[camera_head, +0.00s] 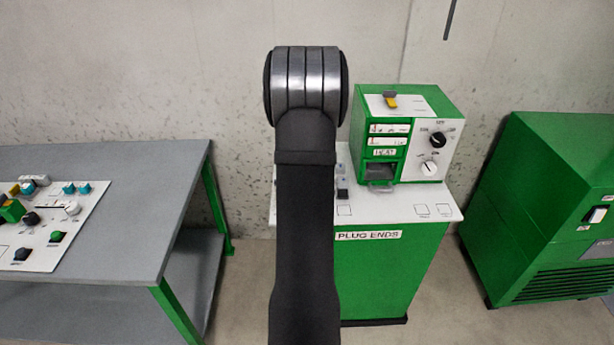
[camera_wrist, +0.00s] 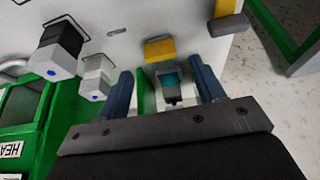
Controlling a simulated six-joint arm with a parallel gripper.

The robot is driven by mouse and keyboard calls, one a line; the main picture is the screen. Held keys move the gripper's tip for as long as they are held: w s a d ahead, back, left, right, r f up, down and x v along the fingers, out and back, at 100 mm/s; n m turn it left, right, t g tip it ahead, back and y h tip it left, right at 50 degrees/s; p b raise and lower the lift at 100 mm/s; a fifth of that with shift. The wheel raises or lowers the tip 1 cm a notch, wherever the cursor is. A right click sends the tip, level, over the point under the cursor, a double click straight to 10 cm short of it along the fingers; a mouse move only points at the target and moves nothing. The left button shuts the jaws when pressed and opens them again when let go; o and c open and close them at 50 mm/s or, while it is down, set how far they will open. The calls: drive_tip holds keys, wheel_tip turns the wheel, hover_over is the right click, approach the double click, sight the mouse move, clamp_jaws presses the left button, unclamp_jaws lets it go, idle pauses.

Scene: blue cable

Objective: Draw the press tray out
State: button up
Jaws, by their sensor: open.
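The green press (camera_head: 400,135) stands on a white-topped green cabinet marked "PLUG ENDS". The press tray (camera_head: 381,185) shows as a small grey lip at the bottom of its dark front opening, below the "HEAT" label. In the wrist view, part of the green press (camera_wrist: 50,115) fills the lower left; I cannot make out the tray there. My gripper (camera_wrist: 166,86) is open, its two blue fingers on either side of a small teal-and-dark piece (camera_wrist: 171,88) in a pale holder. I cannot tell whether they touch it. In the head view my arm hides the gripper.
In the wrist view, a black plug (camera_wrist: 58,48), a grey plug (camera_wrist: 96,78) and a yellow piece (camera_wrist: 160,48) stand close by. A grey bench (camera_head: 130,165) with a control panel is left; a green machine (camera_head: 550,210) is right. Floor shows between them.

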drive_tip(key=shift+x, duration=2.55)
drive_tip(key=shift+c, duration=0.4)
clamp_jaws()
drive_tip(key=s, duration=1.4)
drive_tip(key=shift+s, duration=0.35)
drive_tip(key=shift+o, duration=0.4)
unclamp_jaws()
drive_tip(key=shift+r, duration=0.1)
drive_tip(key=v, duration=1.7)
drive_tip(key=shift+r, duration=0.15)
